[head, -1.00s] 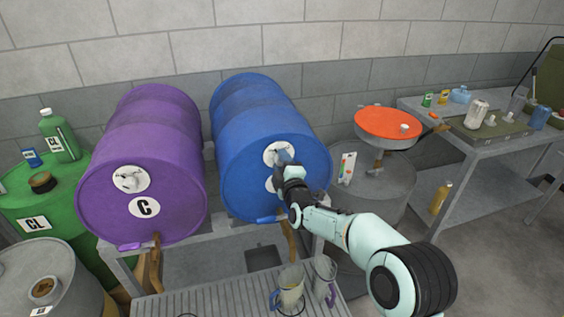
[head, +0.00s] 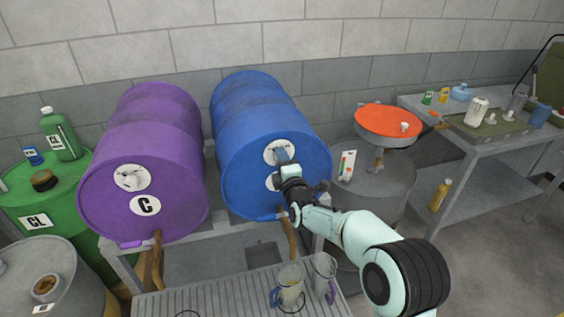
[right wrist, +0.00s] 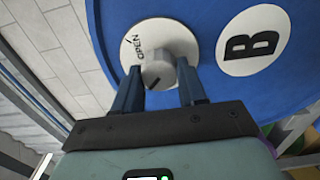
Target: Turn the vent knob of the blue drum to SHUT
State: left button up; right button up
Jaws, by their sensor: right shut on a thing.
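The blue drum (head: 262,125) lies on its side on a rack, its round end facing me. In the right wrist view its end (right wrist: 205,20) has a white vent plate (right wrist: 185,42) marked OPEN and a label with the letter B (right wrist: 252,42). The grey vent knob (right wrist: 158,72) stands out from the plate. My right gripper (right wrist: 159,78) is shut on the knob, one finger on each side. In the head view my right gripper (head: 283,160) covers the knob and part of the B label. No SHUT marking is readable. My left gripper is out of view.
A purple drum (head: 140,110) marked C lies left of the blue one. Jugs (head: 290,285) stand on the slatted tray (head: 215,300) below. A grey drum with an orange top (head: 385,120) and a workbench (head: 490,150) stand to the right.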

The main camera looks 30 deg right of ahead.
jog(key=shift+r, duration=0.1)
jog(key=o, duration=1.1)
jog(key=shift+c, duration=0.2)
jog(key=b+v, duration=0.1)
jog(key=v, duration=1.2)
jog(key=shift+s, duration=0.2)
